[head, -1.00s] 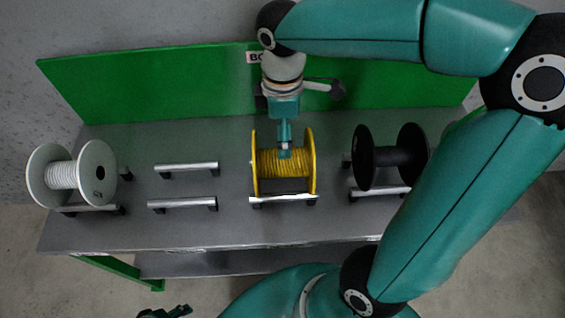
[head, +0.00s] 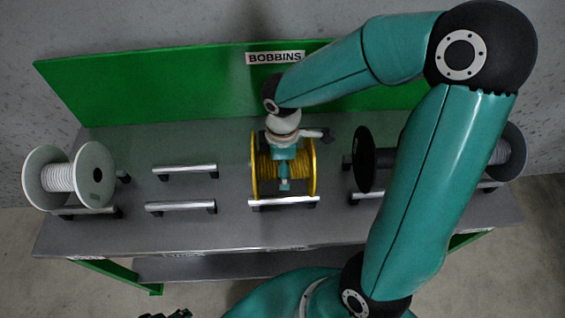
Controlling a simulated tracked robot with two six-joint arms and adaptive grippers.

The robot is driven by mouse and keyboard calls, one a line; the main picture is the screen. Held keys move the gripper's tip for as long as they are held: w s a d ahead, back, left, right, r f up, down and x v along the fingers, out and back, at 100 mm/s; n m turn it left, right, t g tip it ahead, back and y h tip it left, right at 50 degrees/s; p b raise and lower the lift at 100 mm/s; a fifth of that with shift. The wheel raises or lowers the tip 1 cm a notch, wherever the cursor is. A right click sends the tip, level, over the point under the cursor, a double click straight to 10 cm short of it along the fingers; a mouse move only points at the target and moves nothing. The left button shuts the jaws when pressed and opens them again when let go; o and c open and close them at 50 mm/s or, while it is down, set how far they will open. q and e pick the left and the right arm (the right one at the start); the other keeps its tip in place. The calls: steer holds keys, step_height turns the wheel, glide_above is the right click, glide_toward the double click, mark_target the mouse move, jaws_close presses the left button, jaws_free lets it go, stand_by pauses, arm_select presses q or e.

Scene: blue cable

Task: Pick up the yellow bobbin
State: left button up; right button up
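The yellow bobbin (head: 312,178) rests on the grey table between the empty rails and a black bobbin. Its rims are yellow and its winding is yellow. My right gripper (head: 284,186) is over the middle of the winding, between the two rims, and hides part of it. Its fingers point down at the bobbin; whether they are open, shut or touching it cannot be told from above. Only a dark bit of my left gripper (head: 172,315) shows at the bottom edge, away from the table.
A white bobbin (head: 94,174) stands at the left. Empty rails (head: 182,206) lie beside it. A black bobbin (head: 362,160) and another dark-rimmed bobbin (head: 512,150) at the right are partly hidden by my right arm. A green back panel (head: 150,88) carries a BOBBINS sign (head: 275,57).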

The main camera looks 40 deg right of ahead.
steer(key=c, duration=1.8)
steer(key=shift+w, duration=0.1)
jaws_close()
steer(key=shift+r, duration=0.15)
